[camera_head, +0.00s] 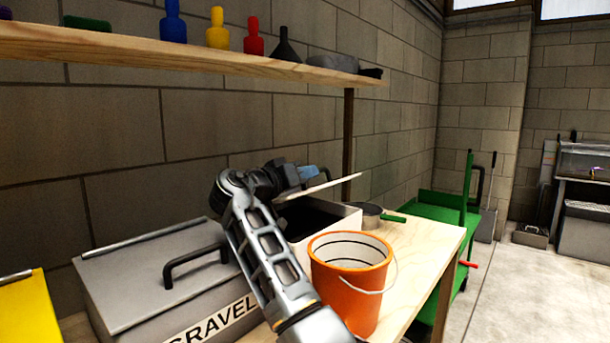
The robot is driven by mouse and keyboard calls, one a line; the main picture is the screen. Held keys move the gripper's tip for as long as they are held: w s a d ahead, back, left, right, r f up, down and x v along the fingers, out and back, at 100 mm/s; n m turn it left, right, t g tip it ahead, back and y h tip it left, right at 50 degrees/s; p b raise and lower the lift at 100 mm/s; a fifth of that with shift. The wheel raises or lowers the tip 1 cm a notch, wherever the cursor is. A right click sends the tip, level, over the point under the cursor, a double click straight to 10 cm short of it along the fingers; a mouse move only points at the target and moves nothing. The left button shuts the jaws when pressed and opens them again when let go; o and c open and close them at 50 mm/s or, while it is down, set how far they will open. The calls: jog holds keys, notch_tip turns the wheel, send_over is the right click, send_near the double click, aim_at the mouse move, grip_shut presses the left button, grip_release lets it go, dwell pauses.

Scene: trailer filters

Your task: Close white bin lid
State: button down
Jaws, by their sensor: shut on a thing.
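The white bin (342,226) stands on the wooden workbench, open, with its dark inside showing. Its white lid (335,184) is raised above the opening and tilted, seen nearly edge-on. My gripper (312,173) is at the lid, shut on it. My arm crosses in front of the bin and hides its left part and much of its front. The exact contact between the fingers and the lid is too small to see clearly.
An orange bucket (348,292) stands close in front of the white bin. A grey GRAVEL bin (130,283) with a closed, handled lid is at left, beside a yellow bin (28,315). A green-handled pan (370,215) lies behind right. A wooden shelf (130,50) overhangs the bench.

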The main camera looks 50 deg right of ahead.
jog(key=c, duration=1.2)
grip_release()
jog(key=shift+o, duration=0.2)
jog(key=shift+r, duration=0.35)
notch_tip(320, 180, up, 4)
jog(key=p, duration=0.3)
jog(key=shift+s+r, duration=0.1)
jog(key=shift+r, duration=0.1)
jog(key=s+d+r+p, duration=0.5)
jog(key=s+d+r, duration=0.1)
jog(key=s, duration=0.3)
jog(key=shift+d+p, duration=0.3)
jog(key=shift+d, duration=0.45)
